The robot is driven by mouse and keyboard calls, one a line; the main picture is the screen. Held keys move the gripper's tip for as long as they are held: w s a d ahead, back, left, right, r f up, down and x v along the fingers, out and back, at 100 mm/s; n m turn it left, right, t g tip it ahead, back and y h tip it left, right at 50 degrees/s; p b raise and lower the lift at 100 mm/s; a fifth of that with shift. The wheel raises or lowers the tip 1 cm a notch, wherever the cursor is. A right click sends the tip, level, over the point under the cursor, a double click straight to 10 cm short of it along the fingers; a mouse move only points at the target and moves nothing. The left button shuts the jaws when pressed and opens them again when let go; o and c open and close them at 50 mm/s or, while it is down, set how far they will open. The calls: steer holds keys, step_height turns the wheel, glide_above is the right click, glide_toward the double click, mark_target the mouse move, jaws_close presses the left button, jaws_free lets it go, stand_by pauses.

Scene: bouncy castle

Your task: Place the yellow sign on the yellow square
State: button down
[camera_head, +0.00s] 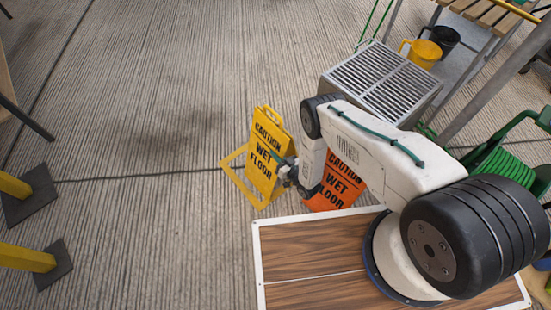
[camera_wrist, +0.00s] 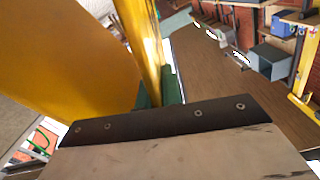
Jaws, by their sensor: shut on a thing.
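The yellow sign (camera_head: 267,157), reading "CAUTION WET FLOOR", is upright in the head view. My gripper (camera_head: 284,171) is shut on its right edge. The yellow square (camera_head: 234,179) is an outline on the floor; its left corner and two sides show to the left of the sign, and the sign hides the rest. The sign overlaps the square's right part in the picture; I cannot tell whether its base touches the floor. In the wrist view, the yellow sign (camera_wrist: 70,55) fills the upper left, and its edge is between my green fingertips (camera_wrist: 160,88).
An orange wet-floor sign (camera_head: 342,183) stands just right of my gripper, partly behind my arm. A grey grated box (camera_head: 385,80) is behind it. Yellow posts with dark bases (camera_head: 30,195) stand at left. The grooved floor between them and the square is clear.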

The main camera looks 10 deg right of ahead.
steer(key=shift+f, duration=1.4)
steer(key=c, duration=1.6)
jaws_free()
steer(key=shift+o, duration=0.2)
steer(key=shift+s, duration=0.1)
